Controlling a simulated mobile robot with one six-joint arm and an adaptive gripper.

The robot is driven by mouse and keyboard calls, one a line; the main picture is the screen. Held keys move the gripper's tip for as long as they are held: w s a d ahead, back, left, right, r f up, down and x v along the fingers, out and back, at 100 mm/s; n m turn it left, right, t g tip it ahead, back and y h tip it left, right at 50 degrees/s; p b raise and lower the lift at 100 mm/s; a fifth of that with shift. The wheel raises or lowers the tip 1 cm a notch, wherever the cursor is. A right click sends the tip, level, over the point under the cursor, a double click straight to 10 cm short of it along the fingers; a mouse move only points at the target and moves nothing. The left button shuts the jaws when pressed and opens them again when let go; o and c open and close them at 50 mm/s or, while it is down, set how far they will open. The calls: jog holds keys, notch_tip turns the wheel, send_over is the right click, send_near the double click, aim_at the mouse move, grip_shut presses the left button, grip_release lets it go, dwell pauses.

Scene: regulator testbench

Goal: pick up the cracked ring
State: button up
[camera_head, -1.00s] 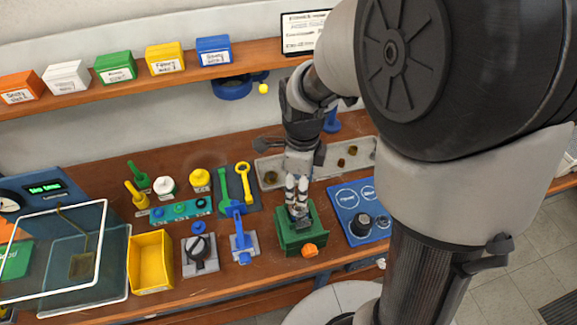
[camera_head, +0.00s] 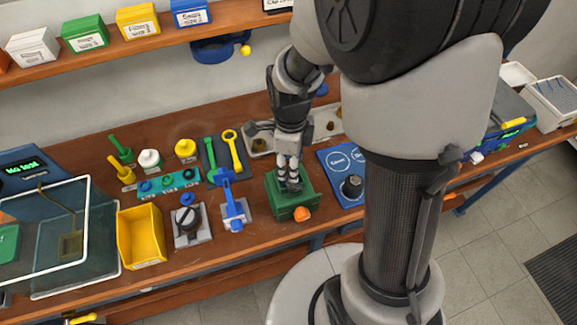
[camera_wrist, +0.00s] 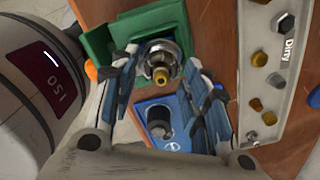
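My gripper (camera_head: 288,183) points down over the green vise block (camera_head: 292,208), which has an orange knob (camera_head: 302,214). In the wrist view my gripper (camera_wrist: 163,60) is open, its two fingers standing apart on either side of a round metal part. That part is a silver ring (camera_wrist: 149,50) around a brass stem (camera_wrist: 161,75), seated in the green block (camera_wrist: 97,42). I cannot tell whether the fingers touch it. No crack can be made out, so I cannot say which ring is the cracked one.
A tray marked "Dirty" (camera_wrist: 262,78) holds several brass and dark fittings. A blue mat (camera_head: 338,163) with a dark knob (camera_head: 352,186) lies right of the vise. A blue-handled fixture (camera_head: 234,212), a black-knobbed block (camera_head: 188,218) and a yellow bin (camera_head: 141,235) stand to the left.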

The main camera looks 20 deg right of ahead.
jog(key=c, duration=0.6)
